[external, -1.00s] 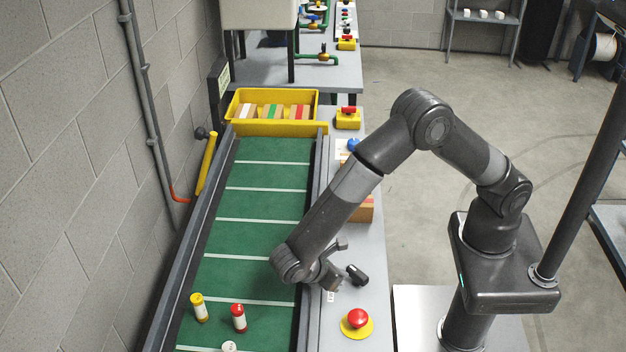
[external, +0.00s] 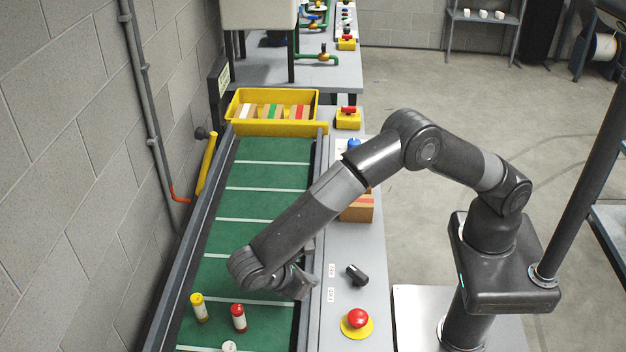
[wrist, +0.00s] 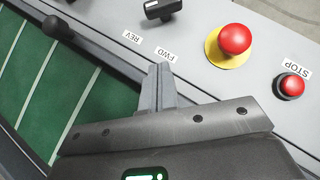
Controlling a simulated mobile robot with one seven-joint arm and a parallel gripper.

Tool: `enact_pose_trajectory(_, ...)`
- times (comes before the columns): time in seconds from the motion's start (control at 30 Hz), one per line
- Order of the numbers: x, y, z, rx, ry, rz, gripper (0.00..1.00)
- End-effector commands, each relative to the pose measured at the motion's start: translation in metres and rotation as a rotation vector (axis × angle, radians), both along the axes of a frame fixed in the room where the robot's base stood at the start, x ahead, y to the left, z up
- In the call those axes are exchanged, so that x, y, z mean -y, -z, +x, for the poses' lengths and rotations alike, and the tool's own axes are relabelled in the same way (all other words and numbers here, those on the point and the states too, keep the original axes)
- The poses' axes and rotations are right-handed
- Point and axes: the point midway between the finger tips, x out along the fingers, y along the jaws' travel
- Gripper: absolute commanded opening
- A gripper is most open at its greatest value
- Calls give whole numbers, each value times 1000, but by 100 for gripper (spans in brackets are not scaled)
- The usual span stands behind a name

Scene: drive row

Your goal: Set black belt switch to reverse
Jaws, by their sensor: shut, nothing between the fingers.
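The black belt switch (external: 357,275) is a dark rotary knob on the grey side panel. In the wrist view the switch (wrist: 163,9) is cut off by the top edge. The REV label (wrist: 132,38) and FWD label (wrist: 167,54) lie between it and my gripper. Which label the knob points to is not clear. My gripper (wrist: 160,72) is shut and empty, its fingertips just below the FWD label, apart from the switch. In the external view my gripper (external: 312,288) is left of the switch, by the belt's right edge.
A red mushroom button (external: 358,318) on a yellow base sits near the switch. A smaller red STOP button (wrist: 291,86) lies beyond it. The green belt (external: 255,236) carries yellow-capped (external: 199,307) and red-capped (external: 238,318) bottles. A cardboard box (external: 357,209) stands up the panel.

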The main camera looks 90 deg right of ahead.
Motion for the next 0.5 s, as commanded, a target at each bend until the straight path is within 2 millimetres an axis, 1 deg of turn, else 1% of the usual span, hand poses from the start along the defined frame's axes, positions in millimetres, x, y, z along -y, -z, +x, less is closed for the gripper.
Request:
enact_pose_trajectory(0.1, -6, -8, 6, 1, 0, 1, 0)
enact_pose_trajectory(0.2, -8, -11, 8, -1, -1, 0, 0)
enact_pose_trajectory(0.5, -9, -13, 9, -1, 0, -1, 0)
